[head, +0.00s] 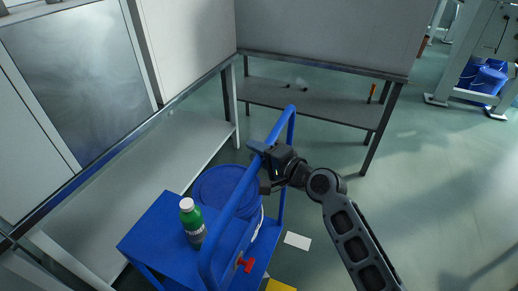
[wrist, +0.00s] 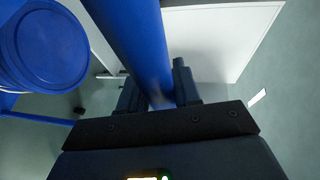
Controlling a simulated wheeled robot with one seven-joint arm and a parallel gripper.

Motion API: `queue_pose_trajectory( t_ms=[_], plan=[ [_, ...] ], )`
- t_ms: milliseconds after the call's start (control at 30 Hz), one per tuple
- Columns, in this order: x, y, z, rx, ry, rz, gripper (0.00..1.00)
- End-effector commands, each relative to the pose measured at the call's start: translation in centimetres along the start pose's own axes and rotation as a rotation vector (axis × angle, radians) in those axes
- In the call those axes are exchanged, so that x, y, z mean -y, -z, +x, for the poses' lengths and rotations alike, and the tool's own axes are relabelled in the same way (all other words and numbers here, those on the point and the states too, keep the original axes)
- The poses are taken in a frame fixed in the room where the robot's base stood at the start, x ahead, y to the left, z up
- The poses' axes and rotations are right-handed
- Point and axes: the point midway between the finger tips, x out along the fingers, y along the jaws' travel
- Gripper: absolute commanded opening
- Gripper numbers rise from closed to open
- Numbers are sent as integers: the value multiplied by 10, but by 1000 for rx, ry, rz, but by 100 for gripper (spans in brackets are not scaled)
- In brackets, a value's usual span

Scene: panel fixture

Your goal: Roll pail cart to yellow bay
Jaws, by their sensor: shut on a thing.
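The blue cart (head: 160,235) stands at the bottom centre of the head view, with a raised tubular handle (head: 235,205). A blue lidded pail (head: 222,185) is on the cart, partly hidden behind the handle; its round lid (wrist: 48,42) also shows at the left of the wrist view. My gripper (head: 264,158) is shut on the handle near its far end. In the wrist view, the blue handle tube (wrist: 135,40) runs between the two fingers (wrist: 158,88). A yellow floor patch (head: 281,286) shows at the bottom edge; most of it is out of frame.
A green bottle (head: 192,222) and a red valve-like part (head: 243,264) are at the cart. A grey bench (head: 130,190) stands left, a low table (head: 310,103) behind. A white floor patch (head: 298,240) lies right of the cart.

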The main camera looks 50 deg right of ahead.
Motion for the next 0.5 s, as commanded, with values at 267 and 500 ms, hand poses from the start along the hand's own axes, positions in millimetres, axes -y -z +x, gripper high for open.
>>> queue_pose_trajectory(
  t_ms=[267, 500],
  plan=[
    [-2, -1, 0, 0, -3, 1, 0],
    [-2, 0, 0, 0, -2, 1, 47]
  ],
)
